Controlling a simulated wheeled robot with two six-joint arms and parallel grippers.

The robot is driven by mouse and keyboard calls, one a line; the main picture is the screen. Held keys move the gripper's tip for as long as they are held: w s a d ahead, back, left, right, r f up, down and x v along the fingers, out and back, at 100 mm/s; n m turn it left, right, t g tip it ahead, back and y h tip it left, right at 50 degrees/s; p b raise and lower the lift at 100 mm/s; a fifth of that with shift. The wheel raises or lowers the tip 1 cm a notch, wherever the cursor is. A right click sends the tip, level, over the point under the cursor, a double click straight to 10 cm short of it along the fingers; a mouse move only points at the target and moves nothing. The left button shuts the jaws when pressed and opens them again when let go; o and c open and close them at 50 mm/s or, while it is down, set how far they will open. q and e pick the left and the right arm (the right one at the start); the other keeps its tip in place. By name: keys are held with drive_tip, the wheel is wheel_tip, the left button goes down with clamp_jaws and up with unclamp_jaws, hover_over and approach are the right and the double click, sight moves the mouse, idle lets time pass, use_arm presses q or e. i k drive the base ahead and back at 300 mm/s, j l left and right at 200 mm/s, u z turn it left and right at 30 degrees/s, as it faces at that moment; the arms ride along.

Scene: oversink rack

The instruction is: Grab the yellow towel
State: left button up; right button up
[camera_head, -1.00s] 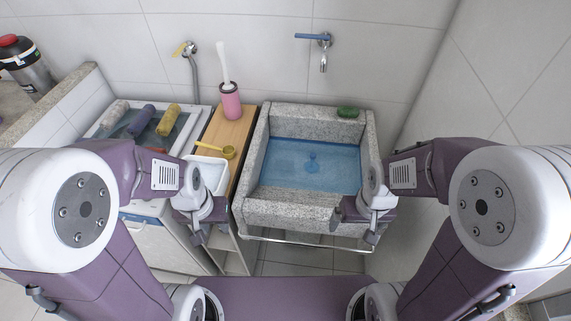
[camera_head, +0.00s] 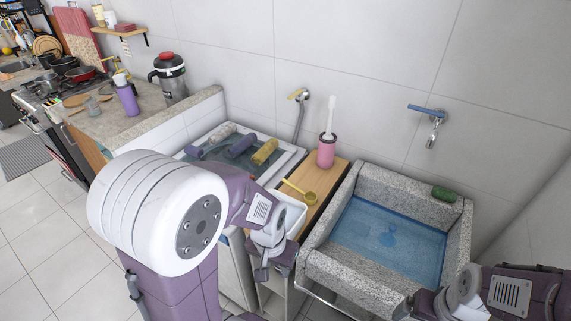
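The yellow towel (camera_head: 265,151) is rolled up and lies on the rack over the white basin (camera_head: 290,165), at the right end of a row of rolled towels. My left gripper (camera_head: 272,272) points down in front of the wooden board, below and apart from the towel in the picture. Its fingers are small and dark, and I cannot tell whether they are open. Nothing shows held in it. My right gripper (camera_head: 402,312) is at the bottom edge near the stone sink's front, partly cut off, its opening unclear.
A purple rolled towel (camera_head: 241,145) lies beside the yellow one. The wooden board (camera_head: 318,190) carries a pink brush holder (camera_head: 326,152), a yellow scoop (camera_head: 305,196) and a white tub (camera_head: 292,216). The stone sink (camera_head: 345,268) is to the right; clear floor (camera_head: 60,240) is at left.

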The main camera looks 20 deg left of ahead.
sight(259, 156)
drive_tip(key=j, duration=0.8)
drive_tip(key=i+j, duration=0.1)
drive_tip(key=j, duration=0.65)
drive_tip(key=j+u, duration=0.1)
drive_tip(key=j, duration=0.7)
drive_tip(key=i+j, duration=0.1)
drive_tip(key=j, duration=0.65)
drive_tip(key=i+j+u, duration=0.1)
drive_tip(key=j, duration=0.7)
